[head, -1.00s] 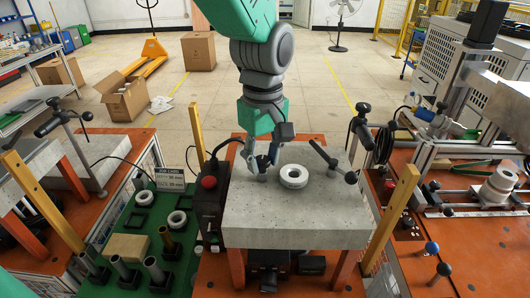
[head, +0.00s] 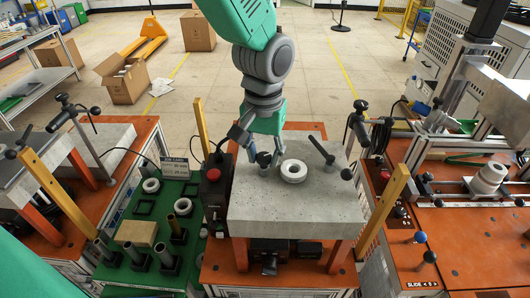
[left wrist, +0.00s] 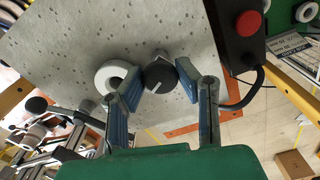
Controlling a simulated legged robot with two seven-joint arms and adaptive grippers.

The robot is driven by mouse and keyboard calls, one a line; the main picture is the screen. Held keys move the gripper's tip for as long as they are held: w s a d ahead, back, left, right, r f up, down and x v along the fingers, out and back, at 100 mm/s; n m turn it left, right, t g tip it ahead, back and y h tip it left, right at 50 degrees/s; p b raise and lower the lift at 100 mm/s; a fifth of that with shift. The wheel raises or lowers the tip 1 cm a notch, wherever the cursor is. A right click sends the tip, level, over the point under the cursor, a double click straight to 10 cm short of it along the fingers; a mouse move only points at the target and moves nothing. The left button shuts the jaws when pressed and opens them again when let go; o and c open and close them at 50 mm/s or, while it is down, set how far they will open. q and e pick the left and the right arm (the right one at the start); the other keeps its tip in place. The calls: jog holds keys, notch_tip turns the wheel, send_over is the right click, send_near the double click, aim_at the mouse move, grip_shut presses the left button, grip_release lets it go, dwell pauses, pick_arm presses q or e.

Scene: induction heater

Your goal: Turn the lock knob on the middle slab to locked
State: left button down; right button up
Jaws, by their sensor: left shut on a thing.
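The middle slab (head: 290,215) is a grey speckled block on orange legs. The lock knob (left wrist: 160,74) is dark and round with a white pointer line, near the slab's edge in the left wrist view. In the head view the knob (head: 264,158) is largely hidden by my left gripper (head: 259,160). In the left wrist view my left gripper (left wrist: 160,82) has its two blue-grey fingers on either side of the knob, shut on it. Any lock marking around the knob is too small or hidden to read. My right gripper is in neither current view.
A white ring (head: 293,171) lies on the slab right of the knob. A clamp handle (head: 328,158) stands further right. A control box with a red button (head: 213,175) stands left of the slab. Yellow posts (head: 383,210) flank it.

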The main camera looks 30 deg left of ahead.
aim_at(266, 154)
pick_arm(q)
jog(key=m, duration=0.5)
jog(key=shift+w+r+m, duration=0.15)
jog(key=shift+w+m, duration=0.15)
dwell(0.5)
jog(key=c, duration=1.2)
grip_release()
jog(key=shift+r, duration=0.25)
notch_tip(266, 154, up, 11)
jog(key=shift+w+r, duration=0.1)
